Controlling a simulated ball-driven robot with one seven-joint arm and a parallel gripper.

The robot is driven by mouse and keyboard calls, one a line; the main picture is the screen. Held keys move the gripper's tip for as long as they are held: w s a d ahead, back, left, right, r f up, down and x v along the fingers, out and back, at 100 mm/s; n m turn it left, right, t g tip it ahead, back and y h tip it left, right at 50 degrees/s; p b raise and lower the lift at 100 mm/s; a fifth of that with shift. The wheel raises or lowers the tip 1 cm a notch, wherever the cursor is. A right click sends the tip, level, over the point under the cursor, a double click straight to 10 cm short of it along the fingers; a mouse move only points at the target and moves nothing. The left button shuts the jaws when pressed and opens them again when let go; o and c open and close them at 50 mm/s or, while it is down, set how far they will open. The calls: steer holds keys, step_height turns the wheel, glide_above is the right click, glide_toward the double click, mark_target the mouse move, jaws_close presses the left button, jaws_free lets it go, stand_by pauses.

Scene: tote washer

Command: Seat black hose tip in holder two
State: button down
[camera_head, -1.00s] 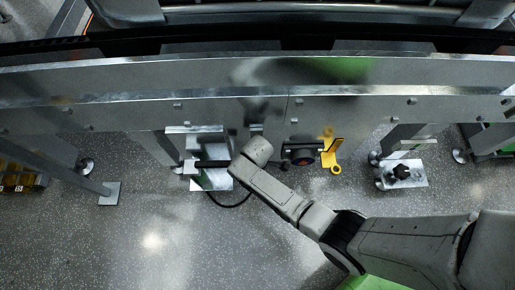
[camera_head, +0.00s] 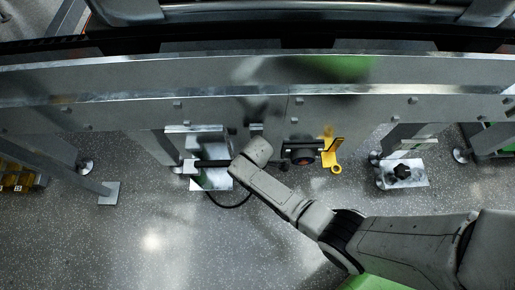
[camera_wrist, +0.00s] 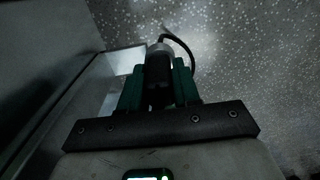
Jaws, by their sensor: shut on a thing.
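My gripper (camera_wrist: 158,76) shows in the wrist view with its green fingers closed on the black hose tip (camera_wrist: 158,92). A pale metal collar (camera_wrist: 160,48) sits at the far end of the tip, and the black hose (camera_wrist: 179,40) curves away to the right from it. In the head view, my wrist is beside a bright metal bracket under the machine's beam, and the hose (camera_head: 234,205) loops below it. The fingers and the tip are hard to make out there. I cannot tell which holder is number two, or whether the tip touches one.
A black round fitting (camera_head: 303,154) and a yellow bracket (camera_head: 332,155) are right of my wrist. A black knob (camera_head: 402,171) stands on a metal foot plate further right. The grey beam (camera_head: 350,112) runs above. Speckled floor (camera_head: 130,245) is open below left.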

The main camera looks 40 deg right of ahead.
steer(key=shift+c, duration=0.8)
jaws_free()
steer(key=shift+r, duration=0.1)
steer(key=shift+r+p, duration=4.4)
steer(key=shift+p, duration=0.15)
steer(key=s+d+r+m, duration=0.3)
steer(key=s+r+m, duration=0.15)
steer(key=r, duration=0.35)
steer(key=s+d+r+m+t, duration=0.1)
steer(key=s+d+r+m, duration=0.15)
steer(key=s+r, duration=0.4)
steer(key=s+d+r+m, duration=0.2)
steer(key=s+r+m, duration=0.25)
steer(key=r, duration=0.45)
step_height(320, 180, up, 19)
steer(key=s+p, duration=0.1)
steer(key=p, duration=1.7)
steer(key=shift+d+f, duration=0.15)
steer(key=shift+f, duration=0.05)
